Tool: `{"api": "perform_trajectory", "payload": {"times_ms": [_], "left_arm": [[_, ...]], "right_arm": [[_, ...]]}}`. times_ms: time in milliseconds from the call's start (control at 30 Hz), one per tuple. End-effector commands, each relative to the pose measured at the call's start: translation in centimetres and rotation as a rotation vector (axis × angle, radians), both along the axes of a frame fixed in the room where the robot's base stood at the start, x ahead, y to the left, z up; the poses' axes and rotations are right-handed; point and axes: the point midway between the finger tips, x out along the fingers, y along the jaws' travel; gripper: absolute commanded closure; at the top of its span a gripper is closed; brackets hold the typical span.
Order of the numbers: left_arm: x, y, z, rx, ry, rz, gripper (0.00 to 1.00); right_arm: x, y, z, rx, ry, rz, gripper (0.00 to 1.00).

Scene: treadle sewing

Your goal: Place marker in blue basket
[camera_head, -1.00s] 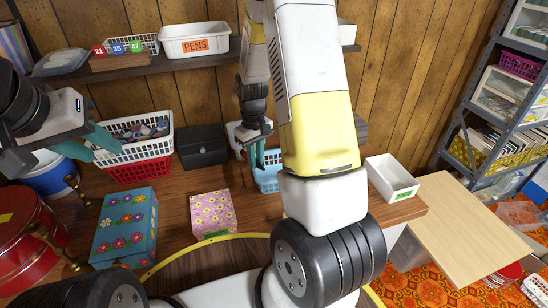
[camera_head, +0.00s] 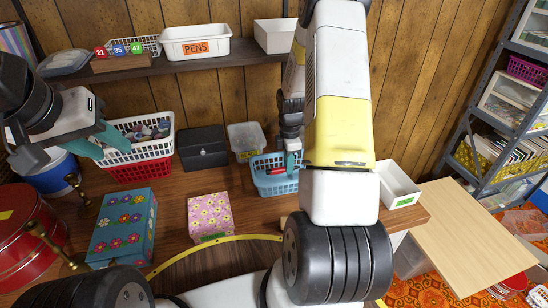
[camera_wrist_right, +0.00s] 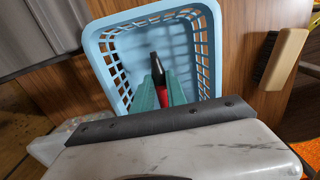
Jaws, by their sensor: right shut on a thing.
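The light-blue basket (camera_head: 268,187) stands on the wooden surface at the back, partly behind my right arm. My right gripper (camera_head: 292,160) points down over the basket. In the right wrist view, its green fingers (camera_wrist_right: 160,92) are shut on the marker (camera_wrist_right: 161,78), red with a black end. The marker is within the basket's outline (camera_wrist_right: 108,68) in that view; whether it touches the bottom I cannot tell. A red bit of it shows in the head view (camera_head: 281,171). My left gripper (camera_head: 98,142) is near the white basket at left; its finger gap is unclear.
A dark box (camera_head: 203,148) and a clear container (camera_head: 246,138) stand left of the blue basket. A white tray (camera_head: 398,185) is to the right. A pink flowered box (camera_head: 209,217) and a blue flowered box (camera_head: 124,227) are in front. A brush (camera_wrist_right: 281,58) lies right of the basket.

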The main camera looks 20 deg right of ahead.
Motion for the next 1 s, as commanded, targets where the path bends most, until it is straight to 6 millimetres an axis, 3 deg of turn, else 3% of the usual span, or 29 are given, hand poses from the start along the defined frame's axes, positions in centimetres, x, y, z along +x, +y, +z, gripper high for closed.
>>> {"api": "perform_trajectory", "payload": {"times_ms": [333,700,733,800,833,1000], "left_arm": [[0.0,0.0,0.0,0.000,0.000,0.000,0.64],[0.0,0.0,0.0,0.000,0.000,0.000,0.64],[0.0,0.0,0.0,0.000,0.000,0.000,0.64],[0.0,0.0,0.0,0.000,0.000,0.000,0.64],[0.0,0.0,0.0,0.000,0.000,0.000,0.64],[0.0,0.0,0.0,0.000,0.000,0.000,0.64]], "right_arm": [[-0.1,0.0,-3.9,0.000,0.003,-0.001,1.00],[0.0,0.0,-4.3,0.000,0.000,-0.002,1.00],[0.0,0.0,-4.3,0.000,-0.001,-0.002,0.79],[0.0,0.0,-4.3,0.000,-0.001,-0.002,0.65],[0.0,0.0,-4.3,0.000,-0.001,-0.002,0.61],[0.0,0.0,-4.3,0.000,-0.001,-0.002,0.61]]}}
